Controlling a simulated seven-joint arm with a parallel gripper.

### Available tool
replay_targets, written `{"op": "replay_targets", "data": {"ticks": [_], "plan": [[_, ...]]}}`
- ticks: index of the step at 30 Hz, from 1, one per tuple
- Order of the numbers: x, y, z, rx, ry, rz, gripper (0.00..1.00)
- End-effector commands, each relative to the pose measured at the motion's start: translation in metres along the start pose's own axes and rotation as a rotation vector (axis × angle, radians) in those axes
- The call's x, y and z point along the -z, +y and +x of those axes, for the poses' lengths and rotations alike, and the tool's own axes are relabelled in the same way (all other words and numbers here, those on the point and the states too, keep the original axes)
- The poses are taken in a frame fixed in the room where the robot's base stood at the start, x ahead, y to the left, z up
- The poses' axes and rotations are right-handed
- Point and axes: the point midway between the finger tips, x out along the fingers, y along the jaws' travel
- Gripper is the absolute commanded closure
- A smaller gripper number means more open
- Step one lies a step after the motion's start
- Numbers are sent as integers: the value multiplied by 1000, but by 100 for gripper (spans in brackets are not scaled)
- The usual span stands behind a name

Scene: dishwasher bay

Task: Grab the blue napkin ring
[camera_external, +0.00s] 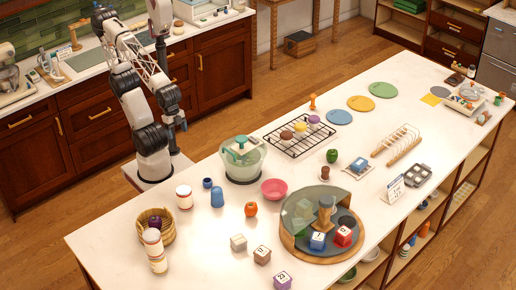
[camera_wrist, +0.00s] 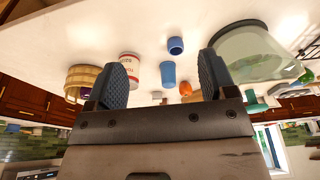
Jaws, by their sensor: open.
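A short dark-blue ring-like piece (camera_external: 207,183) stands on the white counter; it looks like the blue napkin ring. In the wrist view it (camera_wrist: 175,45) appears upright, with a dark open top. A taller, lighter blue cylinder (camera_external: 217,198) stands close by; it also shows in the wrist view (camera_wrist: 168,75). My gripper (camera_wrist: 168,57) is open, its two dark ribbed fingers spread wide with nothing between them. The blue pieces show in the gap but lie well beyond the fingertips. In the outside view my arm stands at the counter's back edge, left of these pieces.
A red-and-white can (camera_external: 184,198) and a basket (camera_external: 170,229) stand left of the blue pieces. A pink bowl (camera_external: 274,189) and a glass-covered tray (camera_external: 330,256) are farther right.

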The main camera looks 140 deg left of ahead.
Motion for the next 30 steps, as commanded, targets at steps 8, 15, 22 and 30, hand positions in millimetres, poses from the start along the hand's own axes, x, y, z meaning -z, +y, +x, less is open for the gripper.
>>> {"op": "replay_targets", "data": {"ticks": [8,15,22,30], "plan": [[0,-4,13,58,-43,101,23],[5,-17,46,219,-156,392,23],[18,-29,80,410,-293,772,23],[44,-29,116,630,-446,1230,23]]}}
